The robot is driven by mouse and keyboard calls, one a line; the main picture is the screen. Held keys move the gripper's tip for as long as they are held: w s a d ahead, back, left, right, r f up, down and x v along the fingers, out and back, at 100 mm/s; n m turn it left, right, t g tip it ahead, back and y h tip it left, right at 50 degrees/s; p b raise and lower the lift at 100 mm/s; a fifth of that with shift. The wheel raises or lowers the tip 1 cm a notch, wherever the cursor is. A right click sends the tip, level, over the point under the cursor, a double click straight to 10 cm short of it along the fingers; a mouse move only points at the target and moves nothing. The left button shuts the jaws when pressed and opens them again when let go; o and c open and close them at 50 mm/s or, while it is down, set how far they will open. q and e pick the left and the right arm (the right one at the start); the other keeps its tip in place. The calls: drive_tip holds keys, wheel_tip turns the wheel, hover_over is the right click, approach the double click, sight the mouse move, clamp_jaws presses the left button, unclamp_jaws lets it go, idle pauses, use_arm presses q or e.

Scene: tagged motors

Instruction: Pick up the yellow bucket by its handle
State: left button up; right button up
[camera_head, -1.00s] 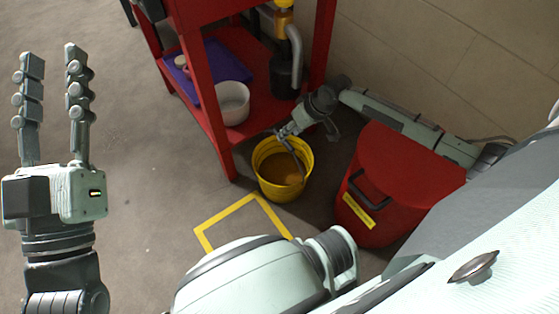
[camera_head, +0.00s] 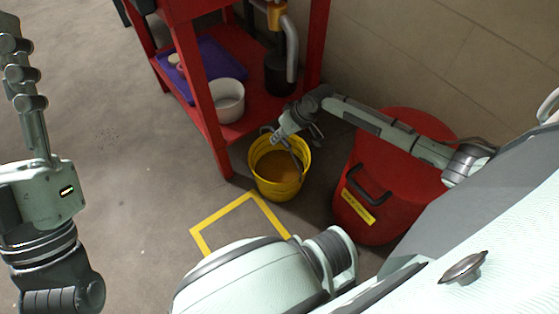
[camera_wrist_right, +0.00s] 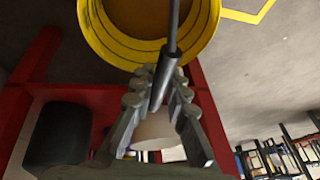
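The yellow bucket (camera_head: 262,182) stands upright on the floor in front of the red shelf, with brownish contents inside. Its thin handle (camera_head: 297,158) shows at the right of the opening. My right gripper (camera_head: 273,140) is over the back rim of the bucket. In the right wrist view the bucket (camera_wrist_right: 112,48) is at the top, and the dark handle grip (camera_wrist_right: 164,76) lies between the two fingers of my right gripper (camera_wrist_right: 161,82). Whether both fingers press on it is unclear. My left gripper (camera_head: 30,85) is at the left, away from the bucket; one finger is out of frame.
A red bin (camera_head: 365,222) stands right of the bucket, beneath my right arm. The red shelf (camera_head: 212,140) behind holds a white bowl (camera_head: 229,103) and a purple tray (camera_head: 213,66). A yellow square (camera_head: 222,212) marks the floor in front. The floor at left is clear.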

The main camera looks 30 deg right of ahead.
clamp_jaws()
drive_tip(key=shift+w+r, duration=0.25)
drive_tip(key=shift+r, duration=0.05)
